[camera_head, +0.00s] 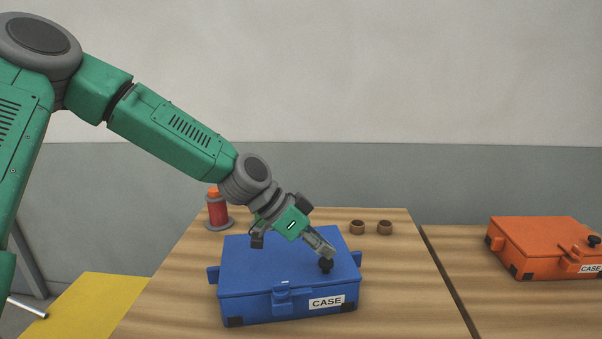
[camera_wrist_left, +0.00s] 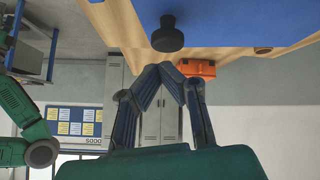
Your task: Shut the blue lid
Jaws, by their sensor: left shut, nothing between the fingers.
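A blue case (camera_head: 265,306) marked CASE stands on the wooden table. Its blue lid (camera_head: 265,262) lies flat on the box, with no clear gap at the front edge. A black knob (camera_head: 326,266) stands on the lid near its front right. My left gripper (camera_head: 328,252) is shut and empty, just above and behind the knob; whether it touches is unclear in the head view. In the left wrist view, the shut fingertips (camera_wrist_left: 169,67) point toward the knob (camera_wrist_left: 168,36), with a small gap in the picture. My right gripper is not in view.
An orange case (camera_head: 535,240) stands on the right-hand table part, beyond a dark seam. The table right of the blue case is clear.

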